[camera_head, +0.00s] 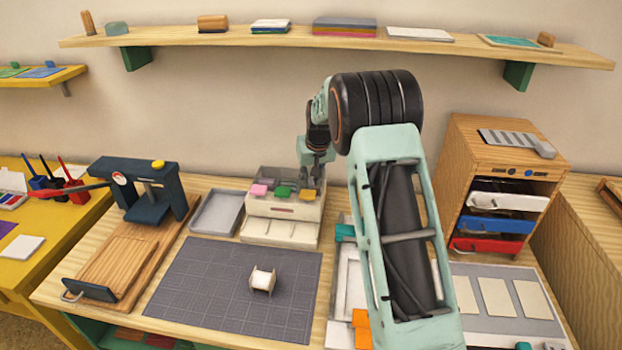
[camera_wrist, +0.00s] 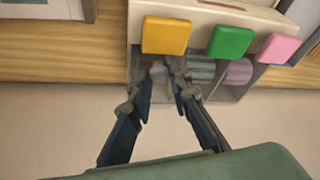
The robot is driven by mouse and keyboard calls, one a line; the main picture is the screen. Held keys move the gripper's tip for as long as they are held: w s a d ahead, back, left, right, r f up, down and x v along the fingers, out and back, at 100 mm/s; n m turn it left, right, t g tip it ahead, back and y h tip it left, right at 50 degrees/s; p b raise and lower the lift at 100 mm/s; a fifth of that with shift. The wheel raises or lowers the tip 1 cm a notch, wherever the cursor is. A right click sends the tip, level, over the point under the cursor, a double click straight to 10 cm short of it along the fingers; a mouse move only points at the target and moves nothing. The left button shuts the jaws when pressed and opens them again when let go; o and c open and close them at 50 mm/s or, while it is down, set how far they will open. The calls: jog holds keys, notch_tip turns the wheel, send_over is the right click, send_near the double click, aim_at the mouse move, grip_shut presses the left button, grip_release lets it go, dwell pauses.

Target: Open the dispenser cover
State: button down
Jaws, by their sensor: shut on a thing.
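The dispenser (camera_head: 284,208) is a cream box near the back of the table, with a pink button (camera_head: 259,190), a green button (camera_head: 283,191) and a yellow button (camera_head: 307,195). My gripper (camera_head: 312,182) is at its back right, beside the yellow button. In the wrist view, my gripper (camera_wrist: 168,72) has its fingertips close together at the dispenser's rear, just past the yellow button (camera_wrist: 166,35). It is shut on a pale part there, which I take as the dispenser cover (camera_wrist: 158,76); the fingers partly hide it. Striped pink and green rounds (camera_wrist: 238,72) show beside it.
A grey tray (camera_head: 216,212) lies left of the dispenser, and a dark press (camera_head: 140,192) stands further left. A wooden drawer cabinet (camera_head: 492,165) stands right. A gridded mat (camera_head: 200,285) bears a small cream object (camera_head: 262,279). The wall is close behind.

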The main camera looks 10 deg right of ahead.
jog(key=a, duration=0.2)
jog(key=w+a, duration=0.1)
jog(key=a, duration=0.2)
jog(key=w+a, duration=0.1)
jog(key=a, duration=0.1)
jog(key=shift+w+a+p, duration=0.25)
jog(key=shift+a+p, duration=0.15)
jog(key=c, duration=1.8)
grip_release()
jog(key=shift+r, duration=0.1)
jog(key=v, duration=1.2)
